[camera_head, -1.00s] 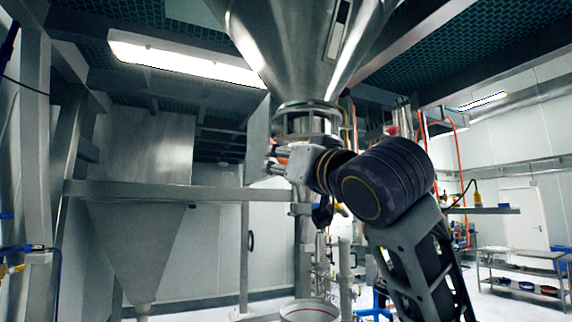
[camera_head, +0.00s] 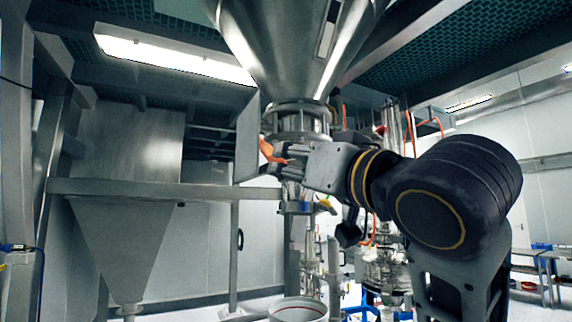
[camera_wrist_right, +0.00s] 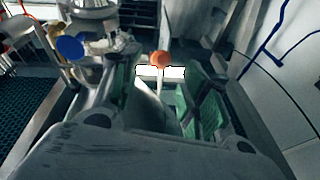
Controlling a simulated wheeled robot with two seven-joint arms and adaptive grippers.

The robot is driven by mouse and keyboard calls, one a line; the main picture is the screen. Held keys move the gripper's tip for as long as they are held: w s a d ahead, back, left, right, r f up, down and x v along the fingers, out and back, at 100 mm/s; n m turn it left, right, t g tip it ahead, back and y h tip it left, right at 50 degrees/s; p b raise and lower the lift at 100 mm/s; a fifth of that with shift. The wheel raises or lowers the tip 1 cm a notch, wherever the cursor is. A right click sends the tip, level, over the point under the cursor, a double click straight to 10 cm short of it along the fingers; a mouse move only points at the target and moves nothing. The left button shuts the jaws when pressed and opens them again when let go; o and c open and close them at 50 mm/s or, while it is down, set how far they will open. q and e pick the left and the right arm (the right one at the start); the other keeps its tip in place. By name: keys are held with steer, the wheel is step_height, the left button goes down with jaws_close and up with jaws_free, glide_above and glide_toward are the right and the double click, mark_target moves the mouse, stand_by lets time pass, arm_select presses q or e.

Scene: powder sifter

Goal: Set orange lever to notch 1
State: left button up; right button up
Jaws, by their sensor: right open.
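The orange lever (camera_head: 267,150) shows in the head view at the metal neck under the large hopper. My right gripper (camera_head: 279,163) comes in from the right, beside the lever. In the right wrist view its green-padded fingers (camera_wrist_right: 163,95) are apart, with the knob and stem in line with the gap between them. I cannot tell whether a finger touches the lever. The notches cannot be made out. My left gripper is not in view.
The steel hopper (camera_head: 290,50) hangs above the gripper. A horizontal metal beam (camera_head: 150,189) runs left of it. An open round container (camera_head: 298,309) stands below. A blue round part (camera_wrist_right: 70,47) sits left of the knob in the right wrist view.

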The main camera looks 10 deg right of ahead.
steer(key=shift+v, duration=2)
steer(key=shift+f, duration=0.1)
